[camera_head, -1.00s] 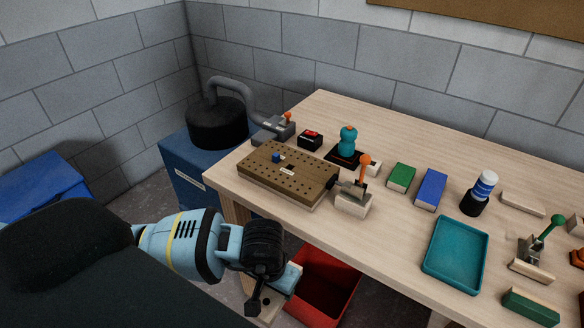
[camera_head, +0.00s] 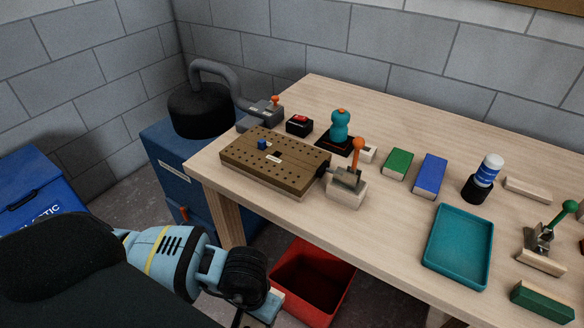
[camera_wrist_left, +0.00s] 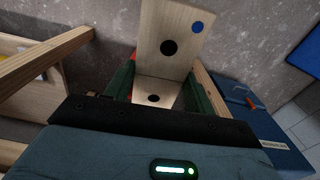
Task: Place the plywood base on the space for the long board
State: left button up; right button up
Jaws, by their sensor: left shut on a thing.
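The plywood base (camera_wrist_left: 174,40) is a pale piece with two flat faces meeting at an angle, each with a dark round hole, and a blue dot on the upper face. My left gripper (camera_wrist_left: 160,98) is shut on it, its dark green fingers on either side. In the head view my left gripper (camera_head: 266,306) is low at the bottom edge, below the table top and in front of the red bin; the base is mostly cut off there. A brown drilled board (camera_head: 272,172) with a blue peg lies at the table's left end. I cannot tell which spot is the long board's space.
The table (camera_head: 390,220) holds an orange-handled clamp (camera_head: 347,188), a teal tray (camera_head: 459,246), green (camera_head: 398,164) and blue (camera_head: 430,174) blocks, and a green-handled clamp (camera_head: 545,250). A red bin (camera_head: 312,283) stands below the front edge. A blue cabinet (camera_head: 172,170) stands left.

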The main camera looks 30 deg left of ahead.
pick_arm(q)
jog(key=shift+s+a, duration=0.1)
jog(key=shift+a, duration=0.15)
